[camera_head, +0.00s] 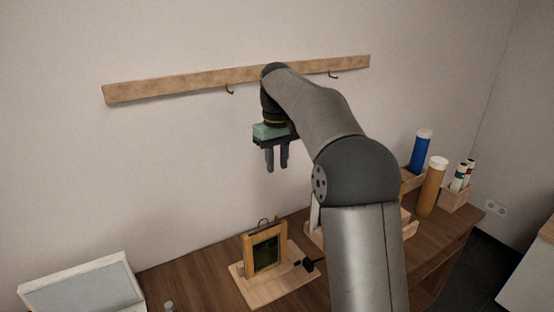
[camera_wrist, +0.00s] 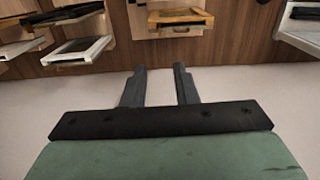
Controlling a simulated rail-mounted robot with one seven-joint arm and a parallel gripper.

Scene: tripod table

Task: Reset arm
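My gripper (camera_head: 276,168) hangs with its fingers pointing down, in front of the wall and above the back of the table. In the wrist view my gripper (camera_wrist: 159,69) shows two dark fingers held apart with nothing between them. It is open, empty and clear of every object. My arm covers part of the table's right side in the head view.
A hook rail (camera_head: 190,82) runs along the wall behind my gripper. On the wooden table (camera_head: 190,281) stand a framed dark panel on a base (camera_head: 277,291), a white-framed tray (camera_head: 82,289), a blue tube (camera_head: 420,153) and an amber tube (camera_head: 431,190).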

